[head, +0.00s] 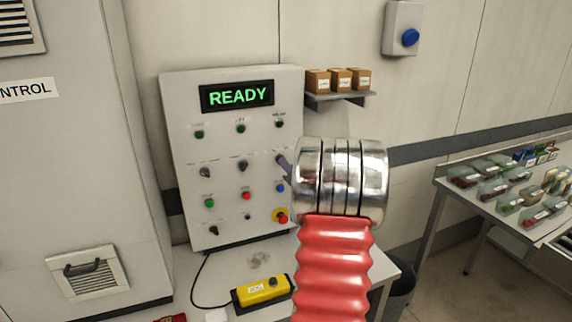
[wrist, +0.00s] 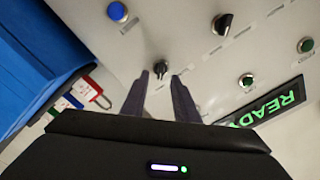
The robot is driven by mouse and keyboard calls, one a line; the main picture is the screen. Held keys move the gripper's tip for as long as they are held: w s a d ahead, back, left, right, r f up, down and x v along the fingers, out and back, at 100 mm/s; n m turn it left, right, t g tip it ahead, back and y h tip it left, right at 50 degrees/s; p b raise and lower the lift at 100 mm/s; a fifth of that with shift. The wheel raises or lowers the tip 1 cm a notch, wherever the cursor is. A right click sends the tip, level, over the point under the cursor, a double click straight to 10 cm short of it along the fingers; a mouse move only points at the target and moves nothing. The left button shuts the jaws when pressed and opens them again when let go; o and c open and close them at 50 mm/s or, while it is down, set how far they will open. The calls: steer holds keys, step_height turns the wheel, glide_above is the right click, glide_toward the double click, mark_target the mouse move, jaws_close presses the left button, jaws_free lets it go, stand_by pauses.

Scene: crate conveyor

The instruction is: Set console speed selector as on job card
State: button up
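The console (head: 182,120) is a pale panel with a green READY display (head: 237,96), and rows of lamps, buttons and black selector knobs. In the wrist view, one black selector knob (wrist: 161,68) lies between the tips of my gripper (wrist: 161,76). My gripper is open, with a finger to each side of the knob; I cannot tell whether they touch it. In the head view, one dark finger of my gripper (head: 283,163) shows at the right end of the selector row, and my arm hides that knob. Knob labels are too small to read. I see no readable job card.
Other selectors (head: 243,165) and a red-and-yellow emergency stop (head: 281,216) are close by. A yellow pendant box (head: 262,290) lies on the bench below. A shelf with small boxes (head: 340,80) is right of the console. A blue container (wrist: 45,50) is in the wrist view.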

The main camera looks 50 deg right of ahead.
steer(key=x, duration=0.3)
steer(key=shift+c, duration=0.6)
jaws_close()
